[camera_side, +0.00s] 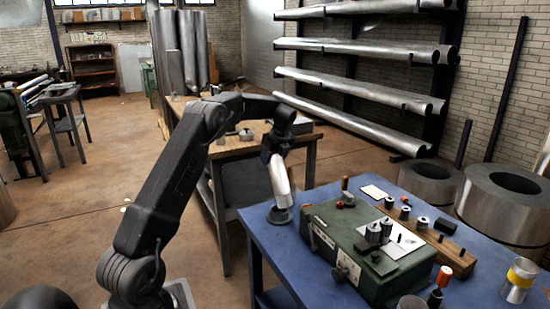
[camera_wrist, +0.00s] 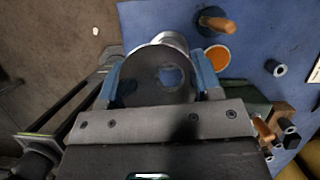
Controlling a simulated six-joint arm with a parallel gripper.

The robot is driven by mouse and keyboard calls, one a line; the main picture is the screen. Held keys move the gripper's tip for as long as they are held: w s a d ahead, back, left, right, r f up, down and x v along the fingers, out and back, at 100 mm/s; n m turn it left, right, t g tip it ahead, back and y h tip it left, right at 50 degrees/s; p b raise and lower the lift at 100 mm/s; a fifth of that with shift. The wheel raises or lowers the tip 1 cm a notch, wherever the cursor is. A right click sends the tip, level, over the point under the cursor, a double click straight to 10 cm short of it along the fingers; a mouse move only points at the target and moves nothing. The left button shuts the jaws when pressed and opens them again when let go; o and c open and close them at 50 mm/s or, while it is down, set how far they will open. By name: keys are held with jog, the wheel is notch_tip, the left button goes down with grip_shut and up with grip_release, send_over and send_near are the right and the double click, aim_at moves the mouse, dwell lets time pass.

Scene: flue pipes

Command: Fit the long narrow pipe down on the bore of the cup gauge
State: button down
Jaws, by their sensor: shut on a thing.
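In the side view my gripper (camera_side: 276,143) points down over the near left corner of the blue table, shut on a silver pipe (camera_side: 281,178). The pipe slants slightly, its lower end at a dark round piece (camera_side: 280,215) on the table that looks like the cup gauge. I cannot tell whether the pipe is in its bore or only above it. The pipe's lower end is hidden there.
A green case (camera_side: 350,245) with metal pieces on top stands right of the pipe. A wooden block with small cylinders (camera_side: 430,235) lies behind it. The table edge is close at left.

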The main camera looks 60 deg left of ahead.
jog(key=shift+s+a+f, duration=0.15)
jog(key=shift+a+f, duration=0.05)
jog(key=shift+a, duration=0.7)
jog(key=shift+s+a+f, duration=0.1)
jog(key=shift+a+f, duration=0.05)
jog(key=shift+a, duration=0.85)
jog(key=shift+f, duration=0.25)
jog(key=shift+f, duration=1.3)
jog(key=shift+f, duration=0.1)
dwell(0.4)
jog(key=shift+a+f, duration=0.1)
jog(key=shift+f, duration=0.1)
jog(key=shift+f, duration=0.2)
jog(key=shift+s+f, duration=0.1)
